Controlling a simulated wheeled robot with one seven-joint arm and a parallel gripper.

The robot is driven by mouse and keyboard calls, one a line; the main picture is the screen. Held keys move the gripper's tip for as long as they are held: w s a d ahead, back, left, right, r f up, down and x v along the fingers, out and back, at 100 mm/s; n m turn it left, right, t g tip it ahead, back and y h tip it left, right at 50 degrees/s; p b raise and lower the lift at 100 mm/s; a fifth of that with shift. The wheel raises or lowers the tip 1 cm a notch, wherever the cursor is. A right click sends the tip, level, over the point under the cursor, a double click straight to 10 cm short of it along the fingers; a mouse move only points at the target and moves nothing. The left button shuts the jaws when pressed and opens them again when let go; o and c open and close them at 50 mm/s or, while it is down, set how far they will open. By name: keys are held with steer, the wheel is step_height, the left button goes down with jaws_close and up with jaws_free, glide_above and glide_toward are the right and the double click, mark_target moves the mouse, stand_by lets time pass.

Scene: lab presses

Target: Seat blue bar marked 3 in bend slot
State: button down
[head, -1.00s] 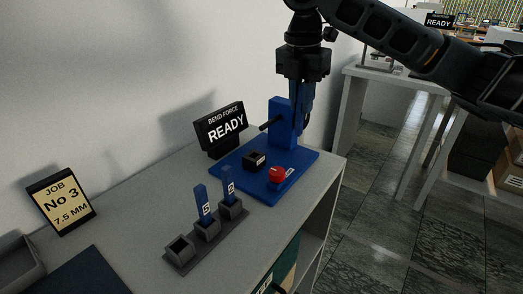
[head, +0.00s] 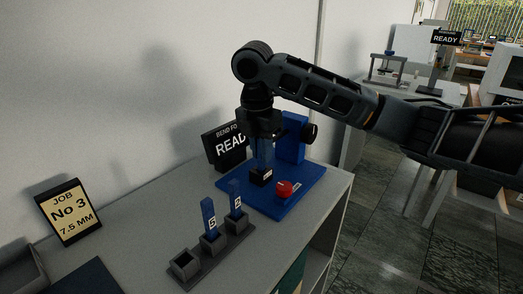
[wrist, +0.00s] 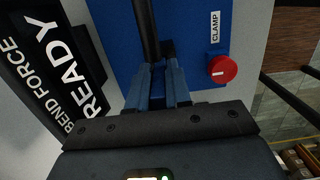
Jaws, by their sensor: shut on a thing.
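My gripper (head: 262,164) points down over the black bend slot block (head: 261,179) on the blue press base. It is shut on a blue bar (wrist: 158,88), which shows between the fingers in the wrist view; its number cannot be read. The slot block (wrist: 168,48) is just ahead of the fingertips there. The bar's lower end is at or just above the slot; I cannot tell whether it is inside. The blue press (head: 292,135) has a red clamp knob (head: 284,188), also seen in the wrist view (wrist: 222,69).
A grey rack (head: 209,247) holds two upright blue bars (head: 208,215) (head: 235,196); its left socket (head: 184,265) is empty. A "READY" display (head: 227,147) stands close beside my gripper. A job card (head: 68,212) reads No 3, 7.5 MM. A black rod (wrist: 147,28) extends ahead of the fingers.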

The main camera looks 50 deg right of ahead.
steer(key=shift+f, duration=0.35)
steer(key=c, duration=1.1)
jaws_free()
steer(key=shift+o, duration=0.2)
steer(key=shift+r, duration=0.1)
step_height(320, 180, up, 12)
steer(key=a+p, duration=0.1)
steer(key=shift+a, duration=0.25)
